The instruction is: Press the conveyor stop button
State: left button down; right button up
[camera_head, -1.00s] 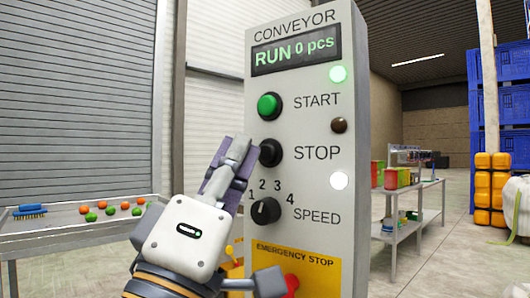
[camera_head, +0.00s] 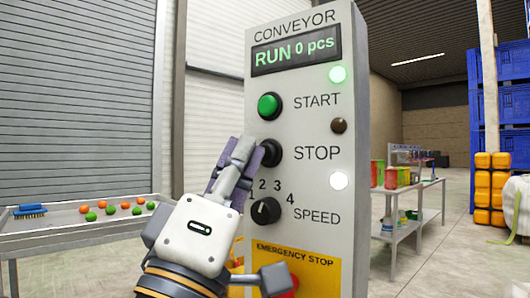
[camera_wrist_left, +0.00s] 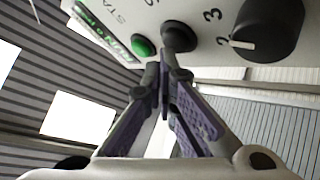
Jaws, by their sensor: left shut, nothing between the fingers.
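The conveyor control panel (camera_head: 305,235) stands upright ahead, its display reading "RUN 0 pcs". The black STOP button (camera_head: 271,152) is below the green START button (camera_head: 268,106). My left gripper (camera_head: 254,151) is shut and empty, its fingertips at the left edge of the STOP button in the head view, partly covering it. In the left wrist view, the STOP button (camera_wrist_left: 180,35) is just beyond the shut fingertips (camera_wrist_left: 165,68); I cannot tell whether they touch it. My right gripper is not in view.
The SPEED knob (camera_head: 265,211) is just below STOP. A red emergency stop button (camera_head: 291,283) is lower, partly hidden by my arm. A tray table (camera_head: 60,233) with several coloured balls stands left, and a shelf table (camera_head: 405,187) stands right.

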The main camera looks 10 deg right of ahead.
pick_arm(q)
jog(key=shift+w+d, duration=0.25)
jog(key=shift+w, duration=0.05)
dwell(0.5)
dwell(0.3)
jog(key=shift+s+a+p, duration=0.3)
jog(key=shift+s+a, duration=0.25)
jog(key=shift+s, duration=0.1)
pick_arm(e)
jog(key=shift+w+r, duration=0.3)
pick_arm(q)
jog(key=s+a+p, duration=0.1)
jog(key=s+a, duration=0.2)
jog(key=shift+s+a, duration=0.15)
jog(key=shift+s, duration=0.25)
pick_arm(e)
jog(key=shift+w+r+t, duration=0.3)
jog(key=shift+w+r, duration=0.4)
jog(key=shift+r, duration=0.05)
